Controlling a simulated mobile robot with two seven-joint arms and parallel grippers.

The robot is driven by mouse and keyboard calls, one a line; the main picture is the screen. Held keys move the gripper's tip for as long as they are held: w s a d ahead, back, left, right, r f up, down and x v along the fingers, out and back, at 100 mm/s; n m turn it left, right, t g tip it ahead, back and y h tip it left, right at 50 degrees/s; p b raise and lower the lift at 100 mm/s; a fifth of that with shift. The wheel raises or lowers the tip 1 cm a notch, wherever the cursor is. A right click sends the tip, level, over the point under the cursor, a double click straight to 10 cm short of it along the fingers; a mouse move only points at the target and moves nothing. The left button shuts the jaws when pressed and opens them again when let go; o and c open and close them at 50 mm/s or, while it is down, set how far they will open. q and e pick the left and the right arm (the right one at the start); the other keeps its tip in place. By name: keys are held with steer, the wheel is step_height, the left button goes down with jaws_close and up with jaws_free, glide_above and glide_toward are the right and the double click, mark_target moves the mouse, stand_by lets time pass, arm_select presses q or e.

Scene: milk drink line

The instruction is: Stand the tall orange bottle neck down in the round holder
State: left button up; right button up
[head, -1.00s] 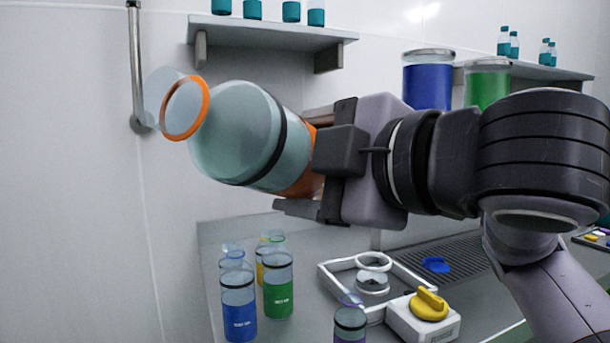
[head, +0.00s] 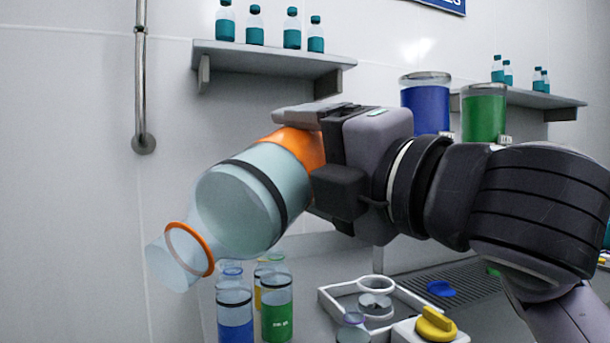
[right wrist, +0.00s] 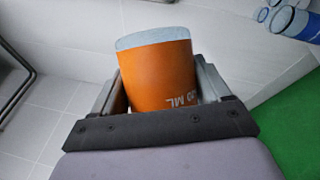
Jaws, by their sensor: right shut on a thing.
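The tall orange bottle (head: 236,210) is clear with an orange band near its base and an orange ring at its neck. My right gripper (head: 318,160) is shut on the orange band and holds the bottle in the air. The bottle is tilted, neck pointing down and to the left. In the right wrist view the orange band (right wrist: 158,78) sits between the two fingers (right wrist: 155,90). The round holder (head: 375,284) is a white ring on a white frame on the counter, below and right of the bottle. My left gripper is not in view.
A blue bottle (head: 235,316) and a green bottle (head: 277,307) stand on the counter below the held bottle. A white box with a yellow knob (head: 436,325) and a blue piece (head: 440,289) are near the holder. A shelf (head: 270,58) with small bottles is behind.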

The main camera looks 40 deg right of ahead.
steer(key=shift+n+t, duration=0.3)
steer(key=shift+n, duration=0.6)
steer(key=shift+y, duration=0.4)
steer(key=shift+f+n+b, duration=0.15)
steer(key=shift+n+b, duration=0.6)
steer(key=shift+n, duration=0.35)
steer(key=n+t+y, duration=0.1)
steer(key=n+y, duration=0.1)
steer(key=n, duration=0.2)
steer(key=shift+b, duration=0.35)
steer(key=shift+r+n+y, duration=0.2)
steer(key=shift+n+y, duration=0.3)
steer(key=shift+n, duration=0.4)
